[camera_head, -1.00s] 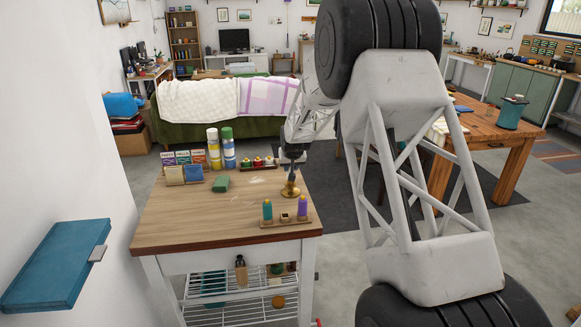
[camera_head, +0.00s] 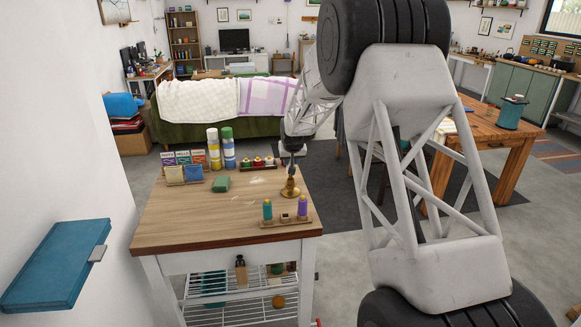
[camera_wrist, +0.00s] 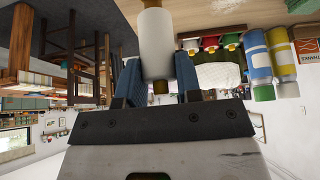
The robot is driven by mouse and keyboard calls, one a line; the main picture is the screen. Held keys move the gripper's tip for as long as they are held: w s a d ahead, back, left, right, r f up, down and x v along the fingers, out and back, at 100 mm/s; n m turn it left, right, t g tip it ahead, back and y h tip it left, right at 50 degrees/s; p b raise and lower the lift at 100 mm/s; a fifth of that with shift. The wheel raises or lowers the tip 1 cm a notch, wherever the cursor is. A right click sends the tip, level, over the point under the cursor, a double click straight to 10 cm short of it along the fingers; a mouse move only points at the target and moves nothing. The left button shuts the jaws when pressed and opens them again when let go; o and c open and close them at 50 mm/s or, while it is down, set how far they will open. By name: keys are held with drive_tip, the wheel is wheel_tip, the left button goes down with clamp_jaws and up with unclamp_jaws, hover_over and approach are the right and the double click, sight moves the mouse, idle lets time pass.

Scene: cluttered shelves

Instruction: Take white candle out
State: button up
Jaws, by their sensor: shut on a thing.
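The white candle (camera_wrist: 156,42) is a pale upright cylinder in the wrist view, with its sides between the two blue fingers of my gripper (camera_wrist: 158,78). My gripper is shut on it. A small gold-brown piece shows at the candle's end between the fingers. In the head view my gripper (camera_head: 292,146) is over a brass candle holder (camera_head: 289,188) on the wooden-topped cart (camera_head: 200,222). The candle is too small there to tell whether it still touches the holder.
A small tray with bottles (camera_head: 285,222) is in front. The cart's front left is clear.

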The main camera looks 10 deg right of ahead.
drive_tip(key=shift+r, duration=1.45)
